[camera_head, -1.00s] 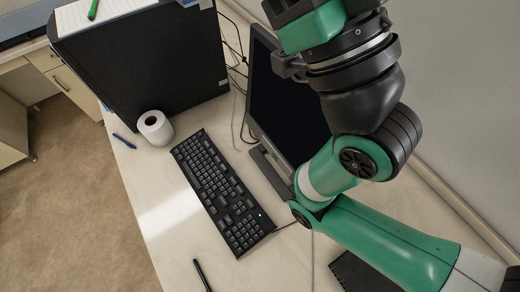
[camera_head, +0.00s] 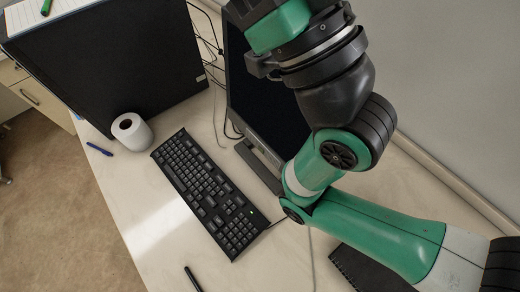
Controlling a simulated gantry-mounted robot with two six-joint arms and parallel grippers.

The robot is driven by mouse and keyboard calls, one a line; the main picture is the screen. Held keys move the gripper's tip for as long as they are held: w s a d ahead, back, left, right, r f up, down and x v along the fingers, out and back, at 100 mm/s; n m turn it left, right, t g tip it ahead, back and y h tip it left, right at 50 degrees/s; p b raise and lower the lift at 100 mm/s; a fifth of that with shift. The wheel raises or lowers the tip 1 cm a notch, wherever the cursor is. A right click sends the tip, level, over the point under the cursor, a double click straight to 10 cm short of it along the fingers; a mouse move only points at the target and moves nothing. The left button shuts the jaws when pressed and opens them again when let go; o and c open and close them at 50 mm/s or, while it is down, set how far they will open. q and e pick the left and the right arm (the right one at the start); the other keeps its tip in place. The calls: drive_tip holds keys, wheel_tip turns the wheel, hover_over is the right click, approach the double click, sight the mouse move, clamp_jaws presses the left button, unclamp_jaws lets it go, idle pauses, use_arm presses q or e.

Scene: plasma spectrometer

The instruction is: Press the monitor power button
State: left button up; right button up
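The monitor (camera_head: 262,98) stands on the desk with a dark screen, right of the keyboard. My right arm crosses in front of it and hides its right and upper parts. I cannot make out the power button. The arm's wrist is at the top of the view, above the monitor, and its gripper fingers are not visible. My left arm and gripper are not in view.
A black keyboard (camera_head: 207,193) lies on the desk (camera_head: 160,225). A large black case (camera_head: 112,68), a white roll (camera_head: 131,131) and a blue pen (camera_head: 99,149) are at left. Cables run behind the case. A black pen (camera_head: 193,279) and dark notebook (camera_head: 362,268) lie near the front.

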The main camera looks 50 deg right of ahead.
clamp_jaws()
idle(1.4)
